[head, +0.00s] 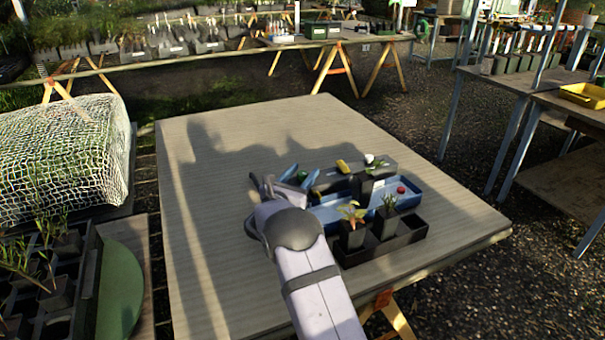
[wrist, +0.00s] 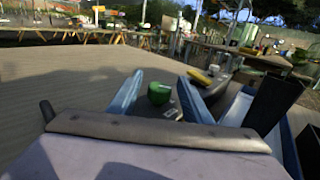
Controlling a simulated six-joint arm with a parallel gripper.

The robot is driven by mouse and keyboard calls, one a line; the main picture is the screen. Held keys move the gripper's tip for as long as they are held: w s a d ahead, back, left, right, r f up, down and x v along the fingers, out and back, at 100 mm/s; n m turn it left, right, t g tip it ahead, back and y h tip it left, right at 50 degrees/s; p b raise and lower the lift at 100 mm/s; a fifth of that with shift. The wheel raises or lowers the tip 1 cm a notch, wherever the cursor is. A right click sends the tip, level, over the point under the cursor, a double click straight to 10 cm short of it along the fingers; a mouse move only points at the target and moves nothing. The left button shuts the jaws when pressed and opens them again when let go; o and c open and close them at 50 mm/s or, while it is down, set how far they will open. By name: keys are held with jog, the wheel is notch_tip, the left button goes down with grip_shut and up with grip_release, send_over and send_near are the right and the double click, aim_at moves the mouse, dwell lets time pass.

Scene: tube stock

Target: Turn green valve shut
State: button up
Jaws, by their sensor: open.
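The green valve (wrist: 159,93) is a round green knob on a dark grey base with a small white label. In the wrist view it shows between the two blue fingers of my gripper (wrist: 163,84), which are apart. I see no finger touching it. In the head view only a bit of the green valve (head: 302,177) shows between the fingers, and my gripper (head: 299,174) hides most of it. A yellow handle (head: 343,166) sits to its right on the same dark bar. It also shows in the wrist view (wrist: 201,77).
A white knob (head: 369,158) is at the bar's far end. A blue tray (head: 330,215) with a red knob (head: 401,190) and a black tray (head: 410,236) with potted seedlings stand close to the right of my gripper. The table (head: 250,125) is clear behind and left.

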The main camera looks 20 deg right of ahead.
jog(key=c, duration=1.1)
jog(key=shift+o, duration=0.2)
jog(key=shift+w+r+m+g+h+b, duration=0.1)
jog(key=shift+m+g+h+b, duration=0.85)
jog(key=shift+m+g+h, duration=0.75)
jog(key=shift+g+b, duration=0.45)
jog(key=shift+g, duration=0.35)
jog(key=shift+r+m+g+b, duration=0.1)
jog(key=shift+m+g+b, duration=0.2)
jog(key=shift+m+g, duration=0.3)
